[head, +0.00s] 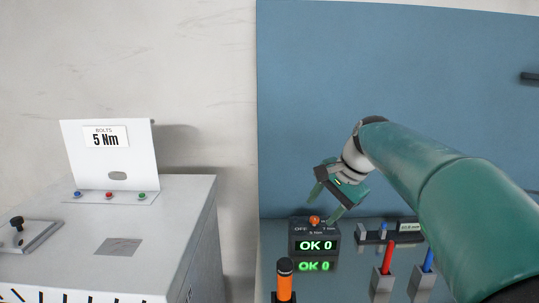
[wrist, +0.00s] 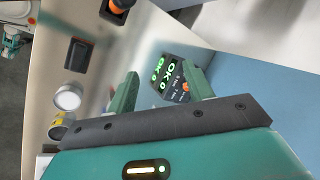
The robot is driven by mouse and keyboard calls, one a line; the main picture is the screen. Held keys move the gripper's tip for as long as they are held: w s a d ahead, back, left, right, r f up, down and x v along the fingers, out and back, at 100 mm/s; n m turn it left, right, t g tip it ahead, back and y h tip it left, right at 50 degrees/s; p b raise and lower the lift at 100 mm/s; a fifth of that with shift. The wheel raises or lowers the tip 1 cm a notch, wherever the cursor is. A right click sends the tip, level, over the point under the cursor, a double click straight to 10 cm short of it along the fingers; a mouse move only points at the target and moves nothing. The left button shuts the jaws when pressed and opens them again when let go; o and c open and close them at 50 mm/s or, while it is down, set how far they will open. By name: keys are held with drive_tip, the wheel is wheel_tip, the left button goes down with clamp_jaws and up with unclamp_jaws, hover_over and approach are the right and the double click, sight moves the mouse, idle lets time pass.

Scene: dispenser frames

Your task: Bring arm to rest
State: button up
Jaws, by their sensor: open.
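My gripper (head: 328,202) is open and empty in the head view, held in the air above a dark display box (head: 302,229) with a small orange knob on top. The box's screen reads "OK 0" in green. In the wrist view my gripper (wrist: 162,92) shows two green fingers spread apart, with the display box (wrist: 182,84) beyond and between them. The gripper appears apart from the box. My green arm reaches in from the right side of the head view.
An orange-handled tool (head: 284,281), a red-handled tool (head: 387,258) and a blue-handled tool (head: 428,260) stand upright on the bench. A grey cabinet (head: 185,240) with a "5 Nm" sign (head: 106,137) is at left. A blue panel (head: 310,110) rises behind the bench.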

drive_tip(key=s+d+f+n+h, duration=0.1)
drive_tip(key=s+f+n, duration=0.2)
drive_tip(key=s, duration=0.6)
drive_tip(key=s+d+f+n+t+h, duration=0.1)
drive_tip(key=s+f+n, duration=0.2)
drive_tip(key=s, duration=0.6)
drive_tip(key=s+d+f+n+t+h, duration=0.1)
drive_tip(key=s+f+n+h, duration=0.1)
drive_tip(key=s, duration=0.7)
wheel_tip(320, 180, down, 3)
drive_tip(key=shift+s+r+n, duration=0.1)
drive_tip(key=shift+s+n, duration=0.1)
drive_tip(key=shift+n, duration=0.5)
